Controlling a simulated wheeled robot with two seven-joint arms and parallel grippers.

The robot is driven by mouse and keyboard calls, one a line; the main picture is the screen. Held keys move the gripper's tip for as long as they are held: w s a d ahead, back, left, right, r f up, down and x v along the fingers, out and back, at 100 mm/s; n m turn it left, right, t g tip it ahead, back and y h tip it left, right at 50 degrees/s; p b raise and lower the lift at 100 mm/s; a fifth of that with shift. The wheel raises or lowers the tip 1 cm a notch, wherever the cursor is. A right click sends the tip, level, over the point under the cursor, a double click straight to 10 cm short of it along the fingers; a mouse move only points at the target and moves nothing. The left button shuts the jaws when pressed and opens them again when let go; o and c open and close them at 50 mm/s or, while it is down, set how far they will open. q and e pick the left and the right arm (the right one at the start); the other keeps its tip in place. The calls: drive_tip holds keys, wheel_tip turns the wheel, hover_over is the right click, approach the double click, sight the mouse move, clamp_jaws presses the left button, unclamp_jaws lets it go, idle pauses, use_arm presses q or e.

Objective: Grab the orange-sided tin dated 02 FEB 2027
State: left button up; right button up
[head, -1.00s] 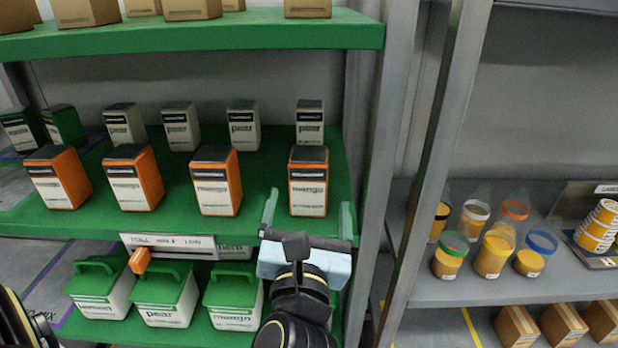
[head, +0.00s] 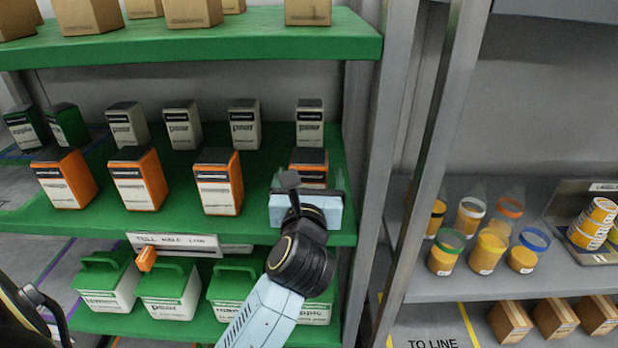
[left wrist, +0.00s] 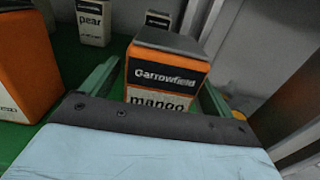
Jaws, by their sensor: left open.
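Several orange-sided tins with white labels and dark lids stand in a row on the green middle shelf, such as the left tin (head: 64,180), the second tin (head: 138,180) and the third tin (head: 218,183). The rightmost orange tin (head: 312,165) is partly hidden by my left gripper (head: 307,185). In the left wrist view that tin (left wrist: 165,72) reads "Garrowfield" and "mango" and stands between my open green fingers. No date can be read on any tin. My right gripper cannot be made out at the lower left.
Pale pear tins (head: 244,124) and green tins (head: 66,125) stand behind. The green upper shelf (head: 200,45) carries cardboard boxes. Green-lidded tubs (head: 170,290) fill the shelf below. A grey post (head: 437,170) stands to the right, with jars (head: 490,248) beyond.

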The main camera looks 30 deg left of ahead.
use_arm(q)
drive_tip(key=shift+x, duration=1.5)
drive_tip(key=shift+r, duration=0.15)
drive_tip(key=c, duration=1.4)
